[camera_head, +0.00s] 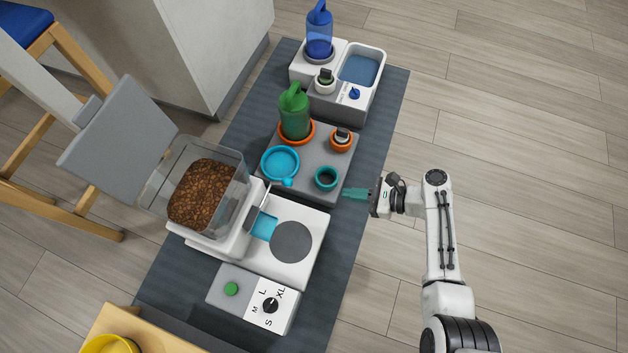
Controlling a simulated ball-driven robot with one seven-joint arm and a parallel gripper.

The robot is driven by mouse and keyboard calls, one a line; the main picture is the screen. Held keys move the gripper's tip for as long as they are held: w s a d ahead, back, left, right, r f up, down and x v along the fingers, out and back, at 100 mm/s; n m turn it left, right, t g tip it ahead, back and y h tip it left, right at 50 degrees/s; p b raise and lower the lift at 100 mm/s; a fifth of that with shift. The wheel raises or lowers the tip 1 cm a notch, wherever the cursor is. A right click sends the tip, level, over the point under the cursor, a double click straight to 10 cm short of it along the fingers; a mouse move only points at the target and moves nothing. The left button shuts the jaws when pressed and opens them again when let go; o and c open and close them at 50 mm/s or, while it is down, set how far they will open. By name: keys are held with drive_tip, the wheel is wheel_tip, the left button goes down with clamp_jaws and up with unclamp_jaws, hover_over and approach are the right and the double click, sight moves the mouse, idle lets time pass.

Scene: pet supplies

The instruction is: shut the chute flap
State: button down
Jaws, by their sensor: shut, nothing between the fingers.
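The food dispenser (238,240) is a white machine with a clear hopper full of brown kibble. At its front, a light-blue chute (264,228) is visible. A small grey chute flap (257,207) appears raised at the chute's upper edge, seen nearly edge-on, so its exact angle is hard to tell. My gripper (350,194) has teal fingers that are shut and empty. It is to the right of the flap, beside the right edge of the grey tray, apart from the dispenser.
The grey tray (262,189) holds a green jug (294,112), a light-blue bowl (280,164) and a teal cup (326,178). The hopper's grey lid (115,145) stands open. A dial box (252,298) lies in front. Floor to the right is clear.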

drive_tip(key=a+r+b+x, duration=0.1)
drive_tip(key=b+x, duration=0.5)
drive_tip(key=x, duration=0.7)
drive_tip(key=shift+r, duration=0.75)
drive_tip(key=shift+r, duration=0.15)
drive_tip(key=shift+r+h+p, duration=0.25)
drive_tip(key=shift+h+p, duration=0.05)
drive_tip(key=shift+p, duration=0.8)
